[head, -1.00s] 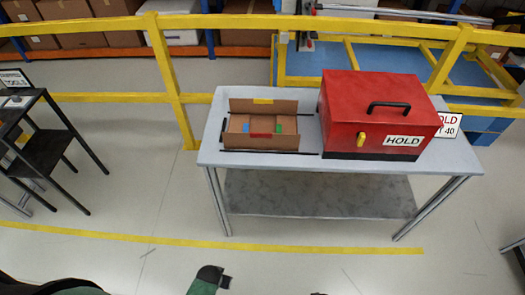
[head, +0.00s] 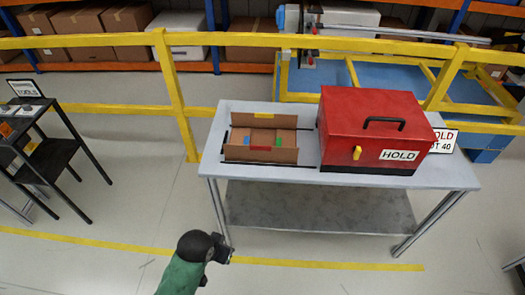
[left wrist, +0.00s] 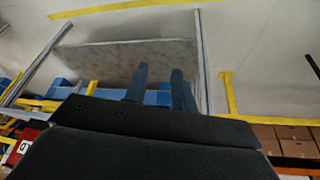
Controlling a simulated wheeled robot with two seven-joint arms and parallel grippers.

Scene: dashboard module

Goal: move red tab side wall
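An open brown cardboard box (head: 233,141) sits on the left half of the grey table. Its near side wall (head: 237,155) carries a red tab (head: 260,149) at its top edge. Its far wall carries a yellow tab (head: 263,116). A blue tab (head: 247,140) and a green tab (head: 278,143) show between them. I cannot tell the walls' exact tilt. My left gripper (head: 222,248) is in front of the table, below its top and apart from the box. In the left wrist view its fingers (left wrist: 160,75) are apart with nothing between them. My right gripper is not in view.
A red toolbox (head: 375,130) marked HOLD stands right of the box on the table (head: 215,178). A yellow rail (head: 180,110) runs behind the table. A black tool stand (head: 50,160) is at the left. The floor before the table is clear.

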